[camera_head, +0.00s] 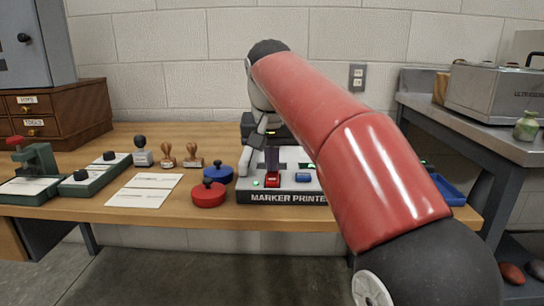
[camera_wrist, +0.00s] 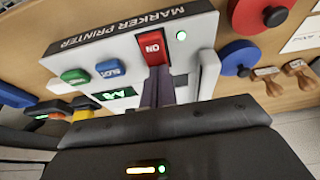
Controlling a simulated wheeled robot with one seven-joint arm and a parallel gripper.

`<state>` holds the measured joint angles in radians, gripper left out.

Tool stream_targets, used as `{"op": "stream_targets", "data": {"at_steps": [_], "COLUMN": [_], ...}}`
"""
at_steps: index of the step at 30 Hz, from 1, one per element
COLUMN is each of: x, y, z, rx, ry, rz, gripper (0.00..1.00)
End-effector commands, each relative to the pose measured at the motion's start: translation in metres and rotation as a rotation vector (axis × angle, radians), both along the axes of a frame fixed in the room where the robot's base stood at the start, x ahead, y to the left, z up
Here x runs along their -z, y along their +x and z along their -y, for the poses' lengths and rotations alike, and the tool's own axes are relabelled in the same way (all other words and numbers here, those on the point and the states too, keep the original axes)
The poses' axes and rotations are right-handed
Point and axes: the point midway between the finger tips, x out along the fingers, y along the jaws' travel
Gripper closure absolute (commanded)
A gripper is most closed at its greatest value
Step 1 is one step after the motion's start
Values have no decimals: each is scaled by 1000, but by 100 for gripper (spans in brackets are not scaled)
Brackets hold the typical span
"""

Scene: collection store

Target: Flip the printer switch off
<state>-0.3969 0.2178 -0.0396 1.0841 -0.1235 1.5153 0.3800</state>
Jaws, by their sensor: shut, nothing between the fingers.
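The marker printer (camera_head: 285,198) is a light box with a dark front label on the wooden bench; it also shows in the wrist view (camera_wrist: 200,22). Its red rocker switch (camera_head: 272,181) reads "ON" in the wrist view (camera_wrist: 152,45). A small green light (camera_wrist: 181,36) is lit beside the switch. My gripper (camera_head: 272,163) is shut and empty, pointing down at the switch. In the wrist view the fingertips (camera_wrist: 158,76) overlap the far end of the switch; whether they touch it I cannot tell. My arm hides the printer's right part.
A blue button (camera_wrist: 110,68), a green button (camera_wrist: 75,76) and a lit display (camera_wrist: 114,94) are close by on the printer. Red (camera_head: 208,194) and blue (camera_head: 218,173) round lidded pads sit left of it. Stamps and white cards (camera_head: 144,190) lie further left.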

Motion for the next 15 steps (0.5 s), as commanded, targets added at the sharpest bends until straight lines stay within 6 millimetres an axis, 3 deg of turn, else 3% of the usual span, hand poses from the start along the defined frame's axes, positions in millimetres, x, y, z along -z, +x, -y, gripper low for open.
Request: {"op": "stream_targets", "data": {"at_steps": [15], "x": [7], "y": [-1], "z": [-1], "rx": [-1], "ry": [0], "rz": [-64], "gripper": [100]}}
